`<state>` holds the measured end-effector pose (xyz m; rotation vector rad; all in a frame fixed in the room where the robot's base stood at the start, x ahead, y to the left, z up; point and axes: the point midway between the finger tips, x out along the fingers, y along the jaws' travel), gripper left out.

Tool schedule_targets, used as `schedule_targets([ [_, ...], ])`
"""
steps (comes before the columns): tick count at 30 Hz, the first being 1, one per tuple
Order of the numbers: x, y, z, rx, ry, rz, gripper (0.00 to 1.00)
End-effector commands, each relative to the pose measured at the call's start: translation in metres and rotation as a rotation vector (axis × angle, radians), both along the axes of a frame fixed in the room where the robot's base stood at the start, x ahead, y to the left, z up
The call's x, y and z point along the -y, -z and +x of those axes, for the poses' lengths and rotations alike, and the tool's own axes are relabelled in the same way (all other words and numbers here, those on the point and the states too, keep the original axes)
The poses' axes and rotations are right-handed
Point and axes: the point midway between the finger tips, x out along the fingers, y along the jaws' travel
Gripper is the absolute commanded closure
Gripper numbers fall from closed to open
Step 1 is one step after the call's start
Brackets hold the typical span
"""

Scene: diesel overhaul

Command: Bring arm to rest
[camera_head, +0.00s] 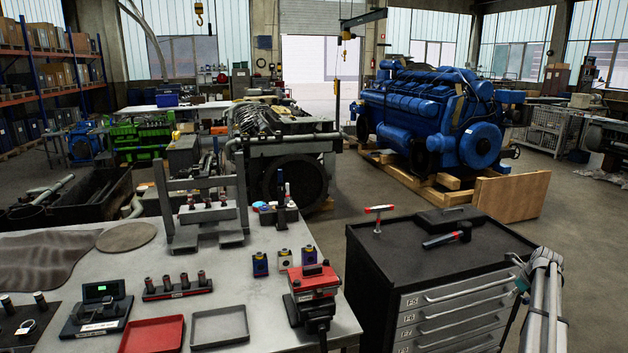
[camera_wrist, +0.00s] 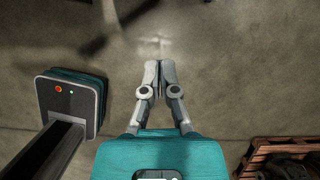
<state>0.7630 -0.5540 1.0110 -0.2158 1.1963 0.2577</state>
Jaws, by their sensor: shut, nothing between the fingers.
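My gripper (camera_wrist: 159,68) shows in the wrist view with its two grey fingers together and nothing between them. It points over bare concrete floor (camera_wrist: 230,60) and touches nothing there. In the head view part of my arm (camera_head: 545,300) shows at the lower right, beside the drawer cabinet; the fingers cannot be made out there.
A workbench (camera_head: 248,298) with trays and a red vise (camera_head: 313,280) fills the lower left. A wooden pallet (camera_wrist: 262,146) lies at the lower right in the wrist view. A blue engine (camera_head: 430,108) stands behind.

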Motion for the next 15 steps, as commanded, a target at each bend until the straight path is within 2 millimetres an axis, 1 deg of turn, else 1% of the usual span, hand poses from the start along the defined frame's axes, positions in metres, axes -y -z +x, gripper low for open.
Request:
schedule_targets([
  [1, -0.010, 0.000, -0.001, -0.002, -0.026, -0.008, 1.00],
  [5, -0.033, 0.001, 0.000, -0.008, -0.110, -0.032, 1.00],
  [11, -0.081, 0.002, -0.001, -0.017, -0.285, -0.080, 1.00],
  [14, -0.115, 0.003, -0.004, -0.023, -0.412, -0.115, 1.00],
  [15, -0.131, 0.004, -0.005, -0.025, -0.472, -0.130, 1.00],
])
